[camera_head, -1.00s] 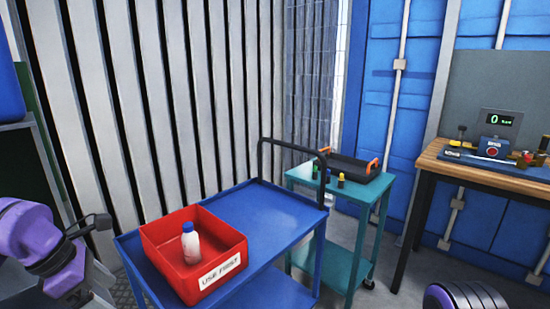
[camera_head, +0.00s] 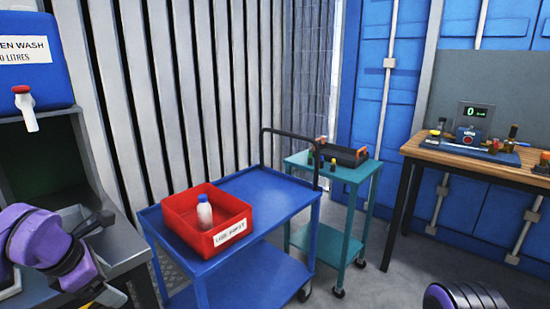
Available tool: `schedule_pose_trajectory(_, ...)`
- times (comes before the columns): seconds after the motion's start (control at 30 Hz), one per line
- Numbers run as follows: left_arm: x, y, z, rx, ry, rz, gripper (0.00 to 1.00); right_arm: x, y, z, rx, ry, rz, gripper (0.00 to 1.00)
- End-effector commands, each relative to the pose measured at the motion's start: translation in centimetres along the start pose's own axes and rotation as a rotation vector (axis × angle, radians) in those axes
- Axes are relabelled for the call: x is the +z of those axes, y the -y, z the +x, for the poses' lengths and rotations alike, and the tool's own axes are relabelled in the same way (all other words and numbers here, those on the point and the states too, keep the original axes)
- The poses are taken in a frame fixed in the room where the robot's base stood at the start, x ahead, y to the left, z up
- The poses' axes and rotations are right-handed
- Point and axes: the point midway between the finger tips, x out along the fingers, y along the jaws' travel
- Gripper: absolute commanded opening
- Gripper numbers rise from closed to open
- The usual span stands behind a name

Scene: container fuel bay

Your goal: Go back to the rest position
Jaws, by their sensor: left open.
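My left gripper (camera_head: 104,258) is at the lower left, its dark fingers apart and empty, beside a grey stand and left of the blue trolley. The bin sits on the left part of the blue trolley's top (camera_head: 277,190), apart from the gripper. Part of my right arm shows at the bottom right edge; its gripper is out of the picture.
A blue wash tank (camera_head: 25,75) with a red-capped tap stands on the grey stand (camera_head: 118,240) at left. A teal cart (camera_head: 345,172) holds a dark tray and small items. A wooden bench (camera_head: 440,152) with a digital display is at right.

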Motion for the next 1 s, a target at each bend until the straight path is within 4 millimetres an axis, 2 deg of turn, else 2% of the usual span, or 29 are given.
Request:
schedule_pose_trajectory(0.13, 0.3, -0.9, 2.7, 0.177, -0.08, 0.054, 0.84, 0.0, 0.0, -0.1, 0.0, 0.001, 0.0, 0.43)
schedule_pose_trajectory(0.27, 0.2, -0.6, 6.4, 0.316, -0.172, 0.173, 0.84, -0.1, -0.1, -0.3, 0.001, 0.001, 0.0, 0.43)
schedule_pose_trajectory(0.37, -0.3, 0.5, 9.6, 0.396, -0.238, 0.312, 0.84, -0.1, -0.1, -0.4, 0.001, 0.001, 0.0, 0.43)
schedule_pose_trajectory(0.47, -1.6, 2.8, 13.6, 0.446, -0.303, 0.519, 0.84, -0.2, -0.1, -0.6, 0.0, 0.001, 0.0, 0.43)
schedule_pose_trajectory(0.57, -4.4, 6.8, 18.1, 0.435, -0.355, 0.795, 0.84, -0.3, -0.1, -0.9, 0.0, 0.001, 0.0, 0.43)
schedule_pose_trajectory(0.6, -5.9, 8.9, 19.7, 0.409, -0.369, 0.918, 0.84, -0.3, -0.1, -1.0, 0.001, 0.001, 0.0, 0.43)
schedule_pose_trajectory(0.67, -8.7, 12.0, 21.7, 0.349, -0.384, 1.096, 0.84, -0.4, -0.1, -1.1, 0.001, 0.001, 0.0, 0.43)
schedule_pose_trajectory(0.7, -10.7, 14.0, 22.7, 0.297, -0.392, 1.211, 0.84, -0.5, -0.1, -1.2, 0.001, 0.001, 0.0, 0.43)
schedule_pose_trajectory(0.83, -18.0, 19.9, 24.1, 0.091, -0.417, 1.557, 0.84, -0.6, -0.2, -1.5, 0.001, 0.001, 0.0, 0.43)
schedule_pose_trajectory(0.9, -21.6, 22.1, 23.9, -0.016, -0.437, 1.698, 0.84, -0.7, -0.2, -1.7, 0.001, 0.001, 0.0, 0.43)
schedule_pose_trajectory(1.0, -25.4, 24.0, 23.3, -0.13, -0.473, 1.818, 0.84, -0.7, -0.2, -1.8, 0.001, 0.001, 0.0, 0.43)
